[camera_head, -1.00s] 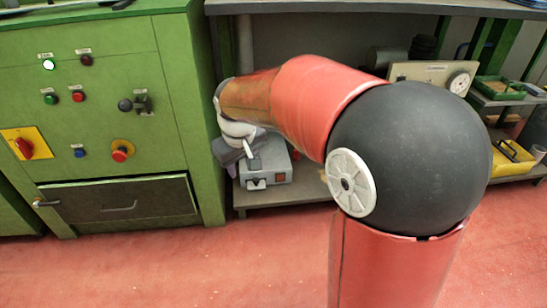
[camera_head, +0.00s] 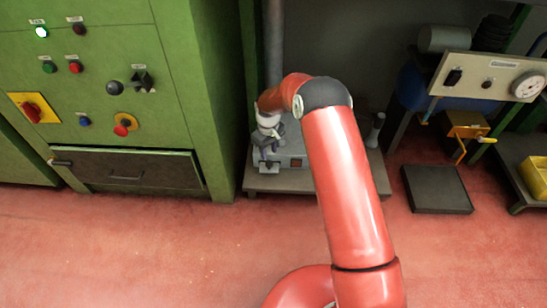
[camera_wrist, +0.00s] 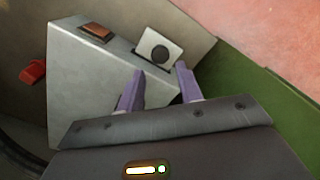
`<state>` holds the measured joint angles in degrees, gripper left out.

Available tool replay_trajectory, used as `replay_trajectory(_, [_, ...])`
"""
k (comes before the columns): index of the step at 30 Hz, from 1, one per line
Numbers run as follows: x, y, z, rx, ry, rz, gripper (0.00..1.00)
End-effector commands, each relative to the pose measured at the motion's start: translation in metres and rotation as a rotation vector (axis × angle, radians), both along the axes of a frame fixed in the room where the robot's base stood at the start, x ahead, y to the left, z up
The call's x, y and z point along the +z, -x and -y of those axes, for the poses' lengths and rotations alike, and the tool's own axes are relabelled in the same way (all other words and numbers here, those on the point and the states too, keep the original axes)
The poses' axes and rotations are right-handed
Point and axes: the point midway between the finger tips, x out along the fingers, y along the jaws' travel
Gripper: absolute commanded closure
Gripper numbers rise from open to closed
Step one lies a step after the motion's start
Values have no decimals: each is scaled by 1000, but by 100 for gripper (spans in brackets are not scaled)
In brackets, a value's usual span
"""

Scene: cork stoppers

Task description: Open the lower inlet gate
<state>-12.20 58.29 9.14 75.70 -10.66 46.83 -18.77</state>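No part is legibly marked as the lower inlet gate. A grey box (camera_head: 292,150) with an orange-brown rocker switch (camera_wrist: 96,31) stands on a low shelf right of the green cabinet. In the wrist view its sloped grey body (camera_wrist: 85,85) carries a white plate (camera_wrist: 172,42) with a round black knob (camera_wrist: 159,53). My gripper (camera_wrist: 159,69) has two purple fingers spread apart with nothing between them. Its fingertips are close to the white plate; contact cannot be told. In the head view my gripper (camera_head: 268,158) is at the box's left side and hides part of it.
The green cabinet (camera_head: 225,100) stands close on the left, with buttons, a black lever (camera_head: 143,80) and a dark drawer (camera_head: 125,170). On the right are a beige dial panel (camera_head: 490,77), a yellow crank (camera_head: 465,135) and a dark floor plate (camera_head: 436,189). The red floor in front is open.

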Motion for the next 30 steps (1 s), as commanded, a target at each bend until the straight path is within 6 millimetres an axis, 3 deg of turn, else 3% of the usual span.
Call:
replay_trajectory(3, [-23,1,0,0,1,-3,64])
replay_trajectory(9, [-49,1,0,-1,1,-2,64])
replay_trajectory(21, [-58,0,0,-2,0,1,64])
replay_trajectory(30, [-58,0,1,-2,1,1,100])
